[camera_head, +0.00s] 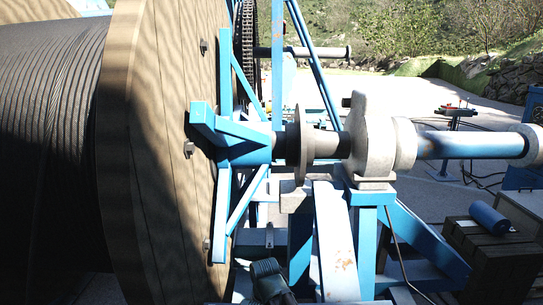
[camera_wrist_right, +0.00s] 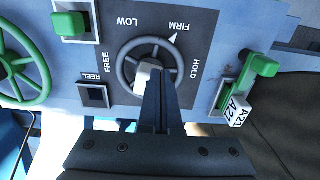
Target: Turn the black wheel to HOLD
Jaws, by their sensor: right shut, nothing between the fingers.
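The black wheel (camera_wrist_right: 128,72) is on a dark panel in the right wrist view. LOW, FIRM, HOLD and FREE are printed around it. A white triangular pointer (camera_wrist_right: 173,38) at its upper right points at FIRM. HOLD (camera_wrist_right: 195,70) is printed right of the wheel. A pale piece (camera_wrist_right: 144,74) shows beside the fingers near the hub. I cannot tell whether the fingers touch the wheel. My left gripper is not in view.
A green wheel (camera_wrist_right: 22,80) and a green block handle (camera_wrist_right: 70,24) lie left of the black wheel. A black square (camera_wrist_right: 93,95) is marked REEL. A green lever (camera_wrist_right: 262,66) with a white tag (camera_wrist_right: 237,112) is at right. The head view shows the wooden cable reel (camera_head: 165,150).

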